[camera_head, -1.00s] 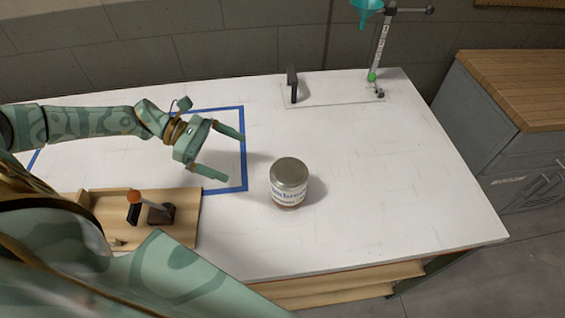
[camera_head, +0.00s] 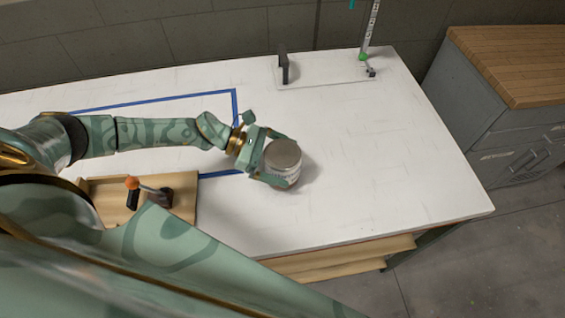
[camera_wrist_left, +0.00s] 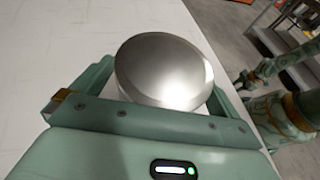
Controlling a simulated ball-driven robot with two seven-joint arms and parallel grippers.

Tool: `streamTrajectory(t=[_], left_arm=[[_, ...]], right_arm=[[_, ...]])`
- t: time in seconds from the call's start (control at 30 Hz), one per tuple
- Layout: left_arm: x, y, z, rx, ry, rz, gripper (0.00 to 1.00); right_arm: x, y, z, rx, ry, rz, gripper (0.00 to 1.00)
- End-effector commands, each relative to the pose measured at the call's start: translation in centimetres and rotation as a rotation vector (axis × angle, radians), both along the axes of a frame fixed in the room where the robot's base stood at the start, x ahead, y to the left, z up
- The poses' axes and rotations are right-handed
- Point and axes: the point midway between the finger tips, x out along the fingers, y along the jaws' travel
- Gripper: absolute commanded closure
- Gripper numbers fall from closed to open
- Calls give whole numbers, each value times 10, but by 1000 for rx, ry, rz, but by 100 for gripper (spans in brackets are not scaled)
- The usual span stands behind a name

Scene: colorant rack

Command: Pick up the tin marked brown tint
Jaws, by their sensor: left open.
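A tin (camera_head: 283,157) with a plain metal lid and a pale label stands upright on the white table. Its label is mostly hidden by a finger, and its wording cannot be read. My left gripper (camera_head: 281,159) is open, with one finger on the far side of the tin and one on the near side. In the left wrist view the round lid (camera_wrist_left: 164,70) fills the space between the fingers. I cannot tell whether they touch it. My right gripper (camera_wrist_left: 252,76) shows small at the right of the left wrist view, beyond the table edge; its jaw state is unclear.
A wooden board with an orange-knobbed lever (camera_head: 132,183) sits at the table's near left. Blue tape (camera_head: 236,104) marks an area behind my arm. A stand on a clear plate (camera_head: 325,72) is at the back. The table right of the tin is free.

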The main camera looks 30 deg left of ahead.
Motion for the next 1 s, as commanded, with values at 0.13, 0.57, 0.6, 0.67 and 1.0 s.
streamTrajectory(t=[0.13,0.57,0.6,0.67,1.0], left_arm=[[1,-4,-2,1,0,0,0],[1,-4,-1,-2,-1,0,55],[1,-3,-1,-1,0,0,55],[1,-3,-1,-1,0,0,55],[2,-3,34,0,-5,-1,55]], right_arm=[[1,3,0,4,-1,-1,64],[1,3,0,4,-2,-1,64],[1,3,0,4,-2,0,64],[1,3,0,4,-2,0,64],[2,0,5,0,-3,2,64]])
